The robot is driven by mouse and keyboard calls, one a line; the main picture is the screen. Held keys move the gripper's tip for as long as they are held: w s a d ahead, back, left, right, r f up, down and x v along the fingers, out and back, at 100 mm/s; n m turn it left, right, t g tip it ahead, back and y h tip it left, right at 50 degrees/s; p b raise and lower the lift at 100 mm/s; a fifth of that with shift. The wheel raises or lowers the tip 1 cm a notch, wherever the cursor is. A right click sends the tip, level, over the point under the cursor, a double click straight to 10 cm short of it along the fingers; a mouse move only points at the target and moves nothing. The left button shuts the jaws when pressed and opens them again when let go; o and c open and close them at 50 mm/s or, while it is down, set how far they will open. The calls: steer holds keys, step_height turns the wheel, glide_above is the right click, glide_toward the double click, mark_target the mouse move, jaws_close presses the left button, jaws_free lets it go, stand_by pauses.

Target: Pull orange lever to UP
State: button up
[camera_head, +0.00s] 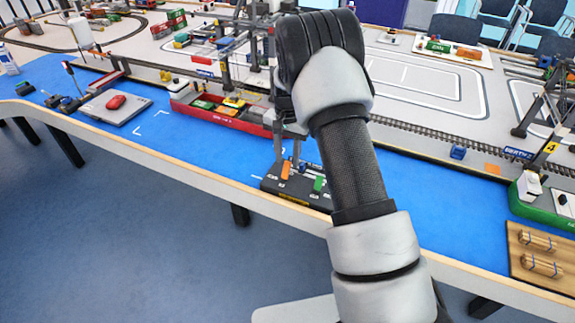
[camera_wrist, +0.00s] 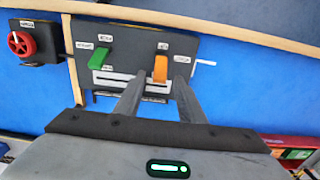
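The orange lever (camera_head: 286,169) stands on a dark control panel (camera_head: 270,186) at the table's front edge. In the wrist view the orange lever (camera_wrist: 160,68) sits between and just beyond the fingertips of my gripper (camera_wrist: 160,80). The fingers are apart, one on each side of the lever, with no clear contact. A green lever (camera_wrist: 98,59) is beside it on the same panel (camera_wrist: 130,45); it also shows in the head view (camera_head: 319,184). In the head view my gripper (camera_head: 288,142) points down behind the orange lever, partly hidden by my arm. Panel labels are too small to read.
A red rotary knob (camera_wrist: 21,43) on a black box is near the panel. A red ship (camera_head: 215,113) with containers lies behind it on the blue table strip (camera_head: 190,150). A grey pad with a red object (camera_head: 116,102) is left; a wooden tray (camera_head: 520,262) is right.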

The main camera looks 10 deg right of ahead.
mark_target(287, 162)
steer(key=shift+f, duration=1.75)
jaws_close()
